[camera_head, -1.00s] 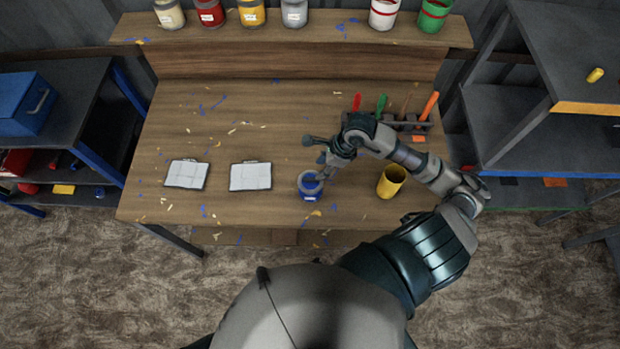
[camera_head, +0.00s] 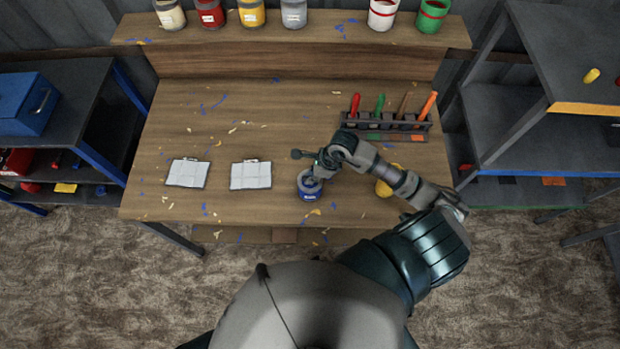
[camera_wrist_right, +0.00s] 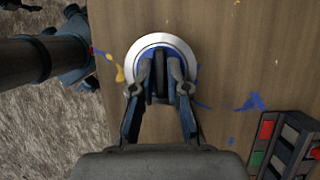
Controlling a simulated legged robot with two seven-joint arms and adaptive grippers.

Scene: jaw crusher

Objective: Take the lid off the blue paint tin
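The blue paint tin (camera_head: 309,192) stands on the wooden workbench near its front edge, right of two white sheets. In the right wrist view its round top shows as a pale rim (camera_wrist_right: 160,41) with blue inside it. My right gripper (camera_head: 318,172) is over the tin, reaching in from the right. In the wrist view its fingers (camera_wrist_right: 160,70) come close together over the middle of the top. A narrow dark strip shows between them; whether they grip part of the lid is unclear. My left gripper is not in view.
A yellow cup (camera_head: 384,188) stands right of the tin, partly hidden behind my right arm. A tool rack (camera_head: 385,123) with several handles is behind. White sheets (camera_head: 188,173) (camera_head: 250,175) lie left. Paint tins line the back shelf (camera_head: 330,29). The bench middle is clear.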

